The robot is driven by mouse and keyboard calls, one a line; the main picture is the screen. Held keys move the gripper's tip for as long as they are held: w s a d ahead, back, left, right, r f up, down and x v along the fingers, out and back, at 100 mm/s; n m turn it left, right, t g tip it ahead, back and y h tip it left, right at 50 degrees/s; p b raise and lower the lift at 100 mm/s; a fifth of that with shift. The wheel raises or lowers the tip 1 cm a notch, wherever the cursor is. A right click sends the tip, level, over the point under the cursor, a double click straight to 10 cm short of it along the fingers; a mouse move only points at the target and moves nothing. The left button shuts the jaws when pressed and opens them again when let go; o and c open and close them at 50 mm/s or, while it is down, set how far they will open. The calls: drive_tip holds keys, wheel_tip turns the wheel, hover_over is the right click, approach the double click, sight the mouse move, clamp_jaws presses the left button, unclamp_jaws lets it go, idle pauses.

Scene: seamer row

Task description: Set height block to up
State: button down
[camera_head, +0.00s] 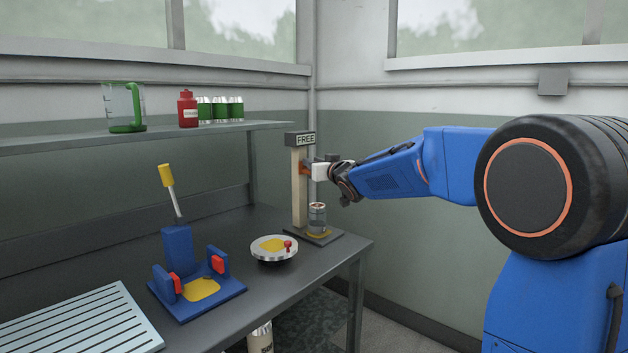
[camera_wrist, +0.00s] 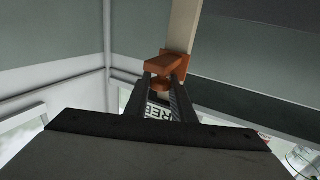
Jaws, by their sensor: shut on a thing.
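The height block (camera_head: 305,169) is a small orange piece on a cream upright post (camera_head: 299,200) at the back corner of the bench. It sits in the upper half of the post, below a sign (camera_head: 305,139) reading FREE. My gripper (camera_head: 310,171) reaches in from the right at the block's height. In the wrist view the orange block (camera_wrist: 166,66) shows against the post (camera_wrist: 184,25), and my gripper's two dark fingers (camera_wrist: 163,84) are closed around its round orange knob. A silver can (camera_head: 317,215) stands upright on the post's base, below my gripper.
A slatted tray (camera_head: 82,328) lies front left. A shelf (camera_head: 150,134) above holds a jug, a red bottle and green cans. The floor at right is partly clear.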

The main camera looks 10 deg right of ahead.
drive_tip(key=shift+r, duration=0.3)
drive_tip(key=c, duration=1.5)
unclamp_jaws()
drive_tip(key=shift+c, duration=0.2)
drive_tip(key=v, duration=1.7)
drive_tip(key=shift+s, duration=0.2)
drive_tip(key=shift+f, duration=0.15)
